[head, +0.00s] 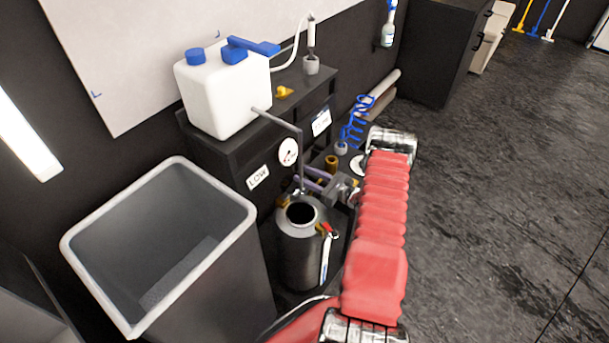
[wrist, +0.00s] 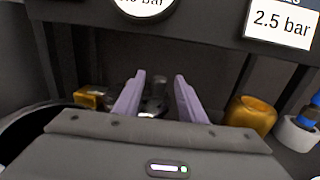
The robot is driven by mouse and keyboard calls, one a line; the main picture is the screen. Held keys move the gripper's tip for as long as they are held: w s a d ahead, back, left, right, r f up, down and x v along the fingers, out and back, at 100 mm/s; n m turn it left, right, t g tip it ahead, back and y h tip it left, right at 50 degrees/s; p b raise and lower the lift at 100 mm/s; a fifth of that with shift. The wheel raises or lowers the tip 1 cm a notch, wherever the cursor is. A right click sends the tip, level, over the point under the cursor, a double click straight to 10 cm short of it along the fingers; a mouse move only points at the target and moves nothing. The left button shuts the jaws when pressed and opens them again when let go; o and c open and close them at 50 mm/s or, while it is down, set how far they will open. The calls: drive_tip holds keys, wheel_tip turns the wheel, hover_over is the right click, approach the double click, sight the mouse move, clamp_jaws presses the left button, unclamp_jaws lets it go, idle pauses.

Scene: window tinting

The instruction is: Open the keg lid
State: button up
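The dark metal keg (head: 298,262) stands between the grey bin and my red-sleeved arm in the head view. Its round top (head: 301,213) shows a pale rim around a black centre; I cannot tell whether this is an open mouth or a dark lid. My gripper (head: 315,180) is just behind and above the keg top. In the wrist view, the lilac fingers of my gripper (wrist: 160,78) are apart. A small dark fitting (wrist: 154,98) shows between or beyond them, with no clear contact. A dark round edge, perhaps the keg's, is at lower left.
A grey bin (head: 245,225) stands left of the keg. A black shelf unit (head: 232,150) carries a white tank (head: 225,95); a thin bent pipe (head: 283,122) comes down near my gripper. A brass piece (wrist: 250,113) is at right. Open floor (head: 500,190) lies right.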

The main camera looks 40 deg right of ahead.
drive_tip(key=shift+w+a, duration=0.15)
drive_tip(key=shift+w, duration=0.25)
drive_tip(key=shift+c, duration=0.3)
clamp_jaws()
